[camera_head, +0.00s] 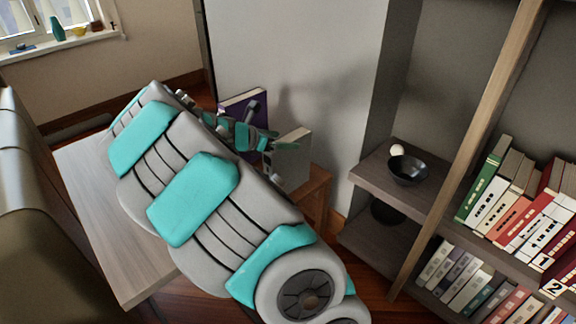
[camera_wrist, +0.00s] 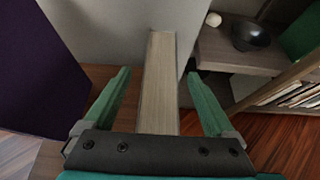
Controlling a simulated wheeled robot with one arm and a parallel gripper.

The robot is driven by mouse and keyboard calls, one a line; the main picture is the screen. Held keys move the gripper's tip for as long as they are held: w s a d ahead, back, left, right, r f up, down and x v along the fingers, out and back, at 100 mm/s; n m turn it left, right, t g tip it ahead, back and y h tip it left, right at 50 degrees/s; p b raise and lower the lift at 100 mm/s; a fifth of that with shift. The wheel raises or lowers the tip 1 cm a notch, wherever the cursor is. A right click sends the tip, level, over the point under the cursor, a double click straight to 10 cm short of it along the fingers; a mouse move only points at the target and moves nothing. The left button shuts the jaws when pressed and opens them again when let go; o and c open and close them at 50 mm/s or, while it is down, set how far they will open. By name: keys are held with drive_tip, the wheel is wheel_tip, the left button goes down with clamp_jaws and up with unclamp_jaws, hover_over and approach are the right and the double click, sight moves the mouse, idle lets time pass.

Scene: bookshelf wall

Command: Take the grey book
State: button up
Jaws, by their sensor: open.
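The grey book (camera_head: 291,158) stands upright behind my arm in the head view, partly hidden by it. In the wrist view the grey book (camera_wrist: 160,85) shows its pale page edge, standing between my two fingers. My gripper (camera_wrist: 157,85) is open, with one green finger on each side of the book and a gap visible on both sides. In the head view my gripper (camera_head: 268,140) is small and partly hidden by the arm, close to the book.
A purple book (camera_wrist: 38,70) stands to the left of the grey book; it also shows in the head view (camera_head: 246,102). A shelf with a black bowl (camera_head: 408,169), a small white ball (camera_head: 396,149) and rows of books is on the right. A wooden table (camera_head: 92,205) lies left of my arm.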

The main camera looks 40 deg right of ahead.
drive_tip(key=shift+x, duration=1.55)
clamp_jaws()
